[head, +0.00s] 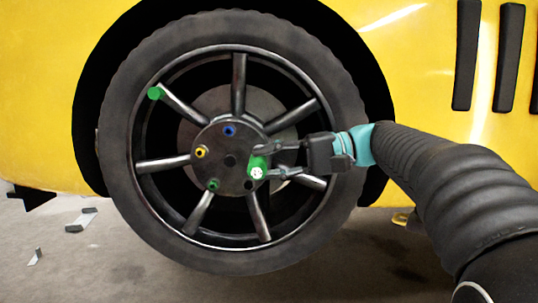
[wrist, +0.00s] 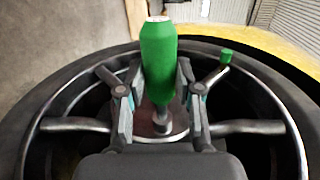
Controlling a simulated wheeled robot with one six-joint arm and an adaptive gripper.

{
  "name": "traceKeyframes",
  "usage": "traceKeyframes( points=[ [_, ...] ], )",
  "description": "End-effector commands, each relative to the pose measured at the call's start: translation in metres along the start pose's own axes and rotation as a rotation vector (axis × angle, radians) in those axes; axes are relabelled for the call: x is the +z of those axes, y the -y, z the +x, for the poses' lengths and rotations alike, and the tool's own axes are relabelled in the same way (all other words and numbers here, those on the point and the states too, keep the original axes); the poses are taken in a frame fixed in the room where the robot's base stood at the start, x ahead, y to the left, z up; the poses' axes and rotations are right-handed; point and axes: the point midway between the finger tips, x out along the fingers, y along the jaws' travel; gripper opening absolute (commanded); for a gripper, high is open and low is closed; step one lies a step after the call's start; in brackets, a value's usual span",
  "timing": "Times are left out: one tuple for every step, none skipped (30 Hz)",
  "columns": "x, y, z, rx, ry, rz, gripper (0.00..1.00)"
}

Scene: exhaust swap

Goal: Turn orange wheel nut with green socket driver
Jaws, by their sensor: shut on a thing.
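The green socket driver (head: 257,166) is at the right of the wheel hub (head: 229,178) in the head view. My gripper (head: 264,162) comes from the right and is shut on it. In the wrist view the green driver body (wrist: 158,60) stands between the two fingers of my gripper (wrist: 160,100), with a grey shaft beneath it reaching towards the hub. I cannot tell if the shaft's end touches a nut. No orange nut shows clearly; it may be hidden behind the driver. The hub shows a blue nut (head: 229,131), a yellow nut (head: 201,152) and a small green nut (head: 213,184).
The spoked wheel (head: 120,160) is mounted on a yellow vehicle (head: 40,90). A green cylinder (head: 156,93) sticks out near the rim at upper left; it also shows in the wrist view (wrist: 226,57). Grey scraps (head: 80,221) lie on the floor at left. Spokes surround the hub.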

Motion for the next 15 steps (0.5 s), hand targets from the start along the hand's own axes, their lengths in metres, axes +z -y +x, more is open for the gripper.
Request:
traceKeyframes(
  points=[
    [0.0002, 0.0053, -0.0004, 0.024, 0.001, 0.0, 0.0],
    [0.0002, 0.0057, -0.0004, 0.038, 0.001, 0.0, 0.0],
    [0.0002, 0.006, -0.0005, 0.059, 0.001, 0.0, 0.0],
    [0.0002, 0.0063, -0.0002, 0.073, 0.001, 0.0, 0.0],
    [0.0003, 0.0065, 0.0, 0.088, 0.002, 0.001, 0.0],
    [0.0002, 0.0071, 0.0002, 0.107, 0.002, 0.001, 0.0],
    [0.0002, 0.0073, 0.0002, 0.122, 0.002, 0.001, 0.0],
    [0.0001, 0.0077, 0.0001, 0.136, 0.001, 0.001, 0.0],
    [0.0001, 0.0077, 0.0, 0.154, 0.001, 0.001, 0.0],
    [0.0, 0.0076, 0.0, 0.166, 0.0, 0.001, 0.0],
    [0.0, 0.0058, 0.0008, 0.195, 0.002, 0.0, 0.0],
    [-0.0001, 0.0057, 0.0008, 0.222, 0.001, 0.0, 0.0],
    [-0.0001, 0.0057, 0.0008, 0.236, 0.001, 0.001, 0.0],
    [-0.0002, 0.0056, 0.0006, 0.248, 0.001, 0.002, 0.0],
    [-0.0002, 0.0058, 0.0006, 0.256, 0.0, 0.004, 0.0]
  ],
)
